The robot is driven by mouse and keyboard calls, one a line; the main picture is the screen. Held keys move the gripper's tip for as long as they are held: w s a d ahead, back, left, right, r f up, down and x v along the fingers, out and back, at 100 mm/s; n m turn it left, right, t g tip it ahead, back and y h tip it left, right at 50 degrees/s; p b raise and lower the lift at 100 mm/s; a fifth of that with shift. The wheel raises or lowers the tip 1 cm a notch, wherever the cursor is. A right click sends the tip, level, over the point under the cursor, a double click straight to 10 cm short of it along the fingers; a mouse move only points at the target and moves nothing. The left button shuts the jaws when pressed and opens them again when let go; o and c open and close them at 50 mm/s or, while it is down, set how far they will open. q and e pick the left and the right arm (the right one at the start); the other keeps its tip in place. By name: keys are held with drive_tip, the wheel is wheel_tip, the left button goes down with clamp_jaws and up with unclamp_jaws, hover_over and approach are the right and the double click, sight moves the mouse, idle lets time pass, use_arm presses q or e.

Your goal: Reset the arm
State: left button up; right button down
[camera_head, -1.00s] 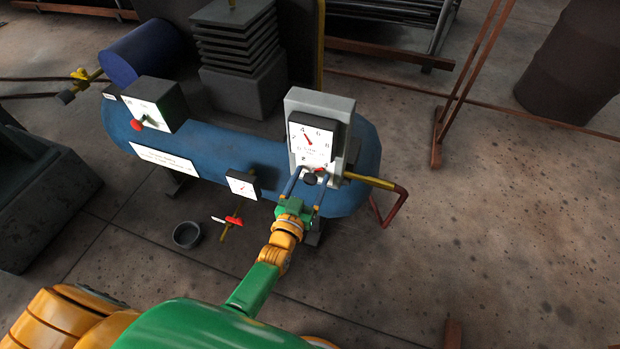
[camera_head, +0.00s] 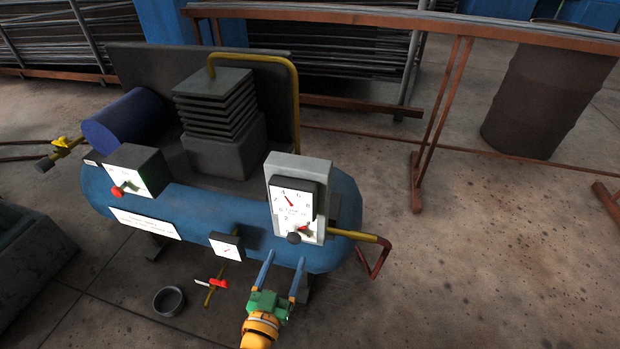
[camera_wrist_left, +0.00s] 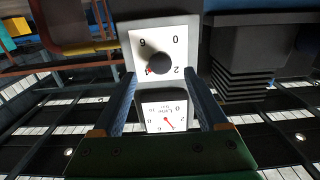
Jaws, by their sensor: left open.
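A blue compressor tank (camera_head: 205,208) lies across the head view. On its right end stands a grey panel (camera_head: 318,172) with a white dial (camera_head: 290,199) above a lower dial with a dark knob (camera_head: 293,238) and a red pointer. My left gripper (camera_head: 286,257), with two blue fingers and a green palm, is just below this panel. Its fingers are apart, with nothing between them. In the left wrist view, which is upside down, the knob (camera_wrist_left: 151,63) and the dial (camera_wrist_left: 166,116) face the open fingers. My right gripper is not in view.
A switch box with a red knob (camera_head: 138,172) and a small square gauge (camera_head: 226,246) are on the tank. A red-handled valve (camera_head: 216,283) and a dark ring-shaped cup (camera_head: 169,300) are below. A yellow pipe (camera_head: 357,236) sticks out right.

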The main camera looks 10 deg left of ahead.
use_arm(q)
drive_tip(key=s+a+f+m+g+p, duration=0.1)
drive_tip(key=s+f+g+p, duration=0.5)
drive_tip(key=s, duration=0.3)
drive_tip(key=s+f+m+g+p, duration=0.1)
drive_tip(key=s+f+g+p, duration=0.4)
drive_tip(key=s+f, duration=0.4)
drive_tip(key=s+a+f+g, duration=0.1)
drive_tip(key=s+a+g, duration=0.1)
drive_tip(key=s, duration=0.5)
drive_tip(key=s+a+g, duration=0.2)
drive_tip(key=s+g, duration=0.2)
drive_tip(key=s, duration=0.3)
drive_tip(key=shift+s+f+y+p, duration=0.15)
drive_tip(key=shift+f+y+p, duration=0.15)
drive_tip(key=shift+f, duration=0.1)
